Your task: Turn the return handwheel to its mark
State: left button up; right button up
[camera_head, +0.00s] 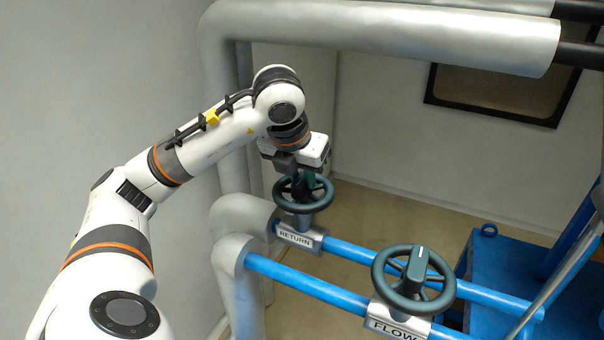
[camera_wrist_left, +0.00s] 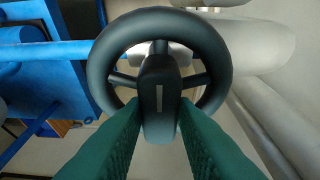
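The return handwheel (camera_head: 303,194) is a dark green spoked wheel on a valve with a RETURN plate (camera_head: 295,236). In the left wrist view the handwheel (camera_wrist_left: 103,62) fills the middle, with a raised grip bar (camera_wrist_left: 159,75) across its hub that carries a short white line. My left gripper (camera_head: 309,180) points down over the hub. Its green fingers (camera_wrist_left: 160,108) lie on either side of the bar, with no clear gap between them and it, so it looks shut on the bar. A mark beside the return wheel cannot be made out. My right gripper is out of view.
A second handwheel (camera_head: 413,280) with a FLOW plate (camera_head: 397,325) stands nearer, at the right, its hub bar showing a white line. Blue pipes (camera_head: 315,291) join thick grey pipes at the left. A large grey pipe (camera_head: 390,30) crosses above. A blue machine (camera_head: 500,265) stands right.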

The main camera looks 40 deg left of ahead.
pick_arm(q)
jog(key=c, duration=0.4)
jog(key=shift+c, duration=0.2)
